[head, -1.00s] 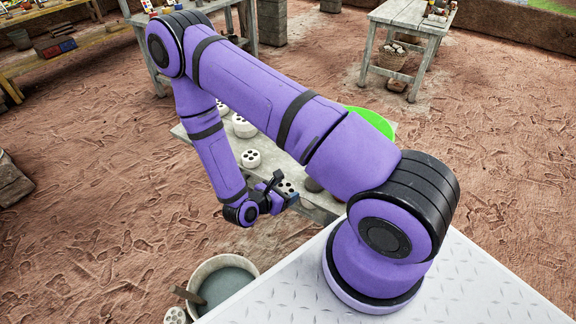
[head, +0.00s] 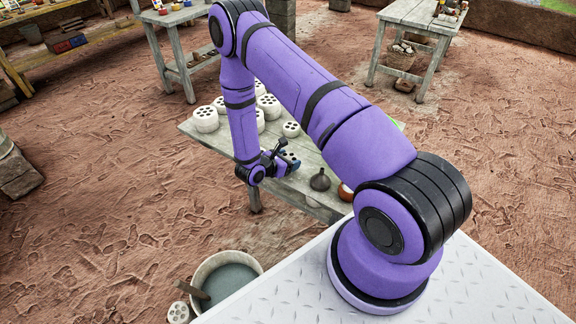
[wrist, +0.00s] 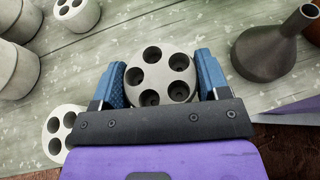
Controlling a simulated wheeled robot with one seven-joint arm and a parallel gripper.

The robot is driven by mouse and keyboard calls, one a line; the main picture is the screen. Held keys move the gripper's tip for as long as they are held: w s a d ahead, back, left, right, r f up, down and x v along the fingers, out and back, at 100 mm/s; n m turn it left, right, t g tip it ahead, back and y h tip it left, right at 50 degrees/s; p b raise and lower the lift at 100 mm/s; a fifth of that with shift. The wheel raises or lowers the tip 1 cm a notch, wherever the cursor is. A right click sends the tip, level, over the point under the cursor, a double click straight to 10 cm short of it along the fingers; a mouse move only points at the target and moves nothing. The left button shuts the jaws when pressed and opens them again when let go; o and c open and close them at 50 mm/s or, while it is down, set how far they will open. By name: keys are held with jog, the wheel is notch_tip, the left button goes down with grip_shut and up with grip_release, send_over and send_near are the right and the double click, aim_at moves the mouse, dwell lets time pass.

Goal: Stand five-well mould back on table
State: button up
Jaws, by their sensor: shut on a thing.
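The five-well mould (wrist: 160,78) is a pale grey round block with several dark wells in its top. In the wrist view it sits between the blue fingers of my gripper (wrist: 161,88), which is shut on its sides. Its wells face the wrist camera. In the head view my gripper (head: 288,163) is at the near edge of the grey wooden table (head: 222,140). There the mould is mostly hidden by the fingers. I cannot tell whether its base touches the tabletop.
Several pale moulds (head: 206,119) stand on the table's left part; one (wrist: 60,132) is close to my gripper's left. A dark narrow-necked vessel (head: 320,180) and an orange pot (head: 346,191) stand to its right. A bucket (head: 228,278) and another mould (head: 178,312) are on the ground.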

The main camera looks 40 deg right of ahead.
jog(key=shift+f, duration=1.35)
jog(key=shift+a, duration=0.1)
jog(key=o, duration=0.9)
jog(key=shift+f, duration=0.1)
jog(key=shift+c, duration=0.2)
jog(key=shift+a+r, duration=0.2)
jog(key=v, duration=1.1)
jog(key=shift+a+r, duration=0.2)
